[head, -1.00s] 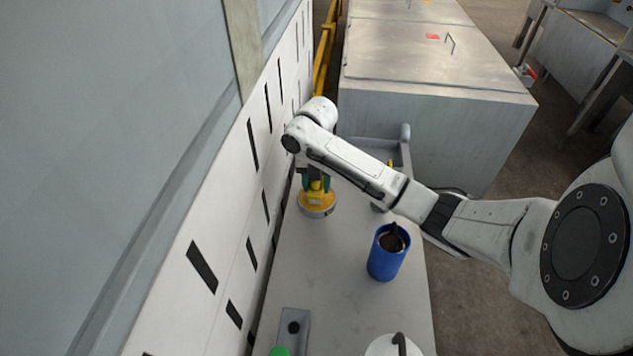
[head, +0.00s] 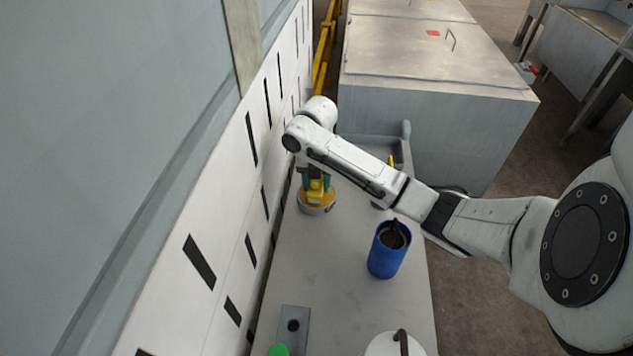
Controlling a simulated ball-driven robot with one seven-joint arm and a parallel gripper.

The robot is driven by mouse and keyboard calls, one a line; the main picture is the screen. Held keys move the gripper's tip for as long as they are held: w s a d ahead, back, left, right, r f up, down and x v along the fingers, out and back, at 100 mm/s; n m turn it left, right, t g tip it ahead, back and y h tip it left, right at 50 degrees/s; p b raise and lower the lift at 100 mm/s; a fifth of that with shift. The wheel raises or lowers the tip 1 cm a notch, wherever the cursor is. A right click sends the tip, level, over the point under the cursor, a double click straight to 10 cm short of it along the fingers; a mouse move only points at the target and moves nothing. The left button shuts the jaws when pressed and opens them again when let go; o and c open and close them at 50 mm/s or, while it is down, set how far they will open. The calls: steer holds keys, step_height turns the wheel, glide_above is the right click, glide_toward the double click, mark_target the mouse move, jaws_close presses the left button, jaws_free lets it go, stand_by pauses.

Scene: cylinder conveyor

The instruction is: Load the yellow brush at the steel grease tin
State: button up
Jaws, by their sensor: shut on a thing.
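The steel grease tin (head: 316,208) stands on the grey bench close to the striped wall, with orange-yellow showing around its top. My gripper (head: 316,178), with teal parts at its end, hangs from the arm right above the tin, partly hidden by the arm. It is shut on the yellow brush (head: 316,187), of which a yellow part shows between the teal parts. The brush's lower end is at the tin's mouth; I cannot tell whether it touches the grease.
A blue cup (head: 388,252) with dark contents stands right of the tin. A grey tray (head: 404,150) with a small yellow item is partly behind my arm.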

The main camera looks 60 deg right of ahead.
steer(key=shift+f, duration=0.55)
stand_by(1.4)
steer(key=shift+r, duration=0.15)
step_height(320, 180, up, 7)
steer(key=p, duration=0.6)
stand_by(1.0)
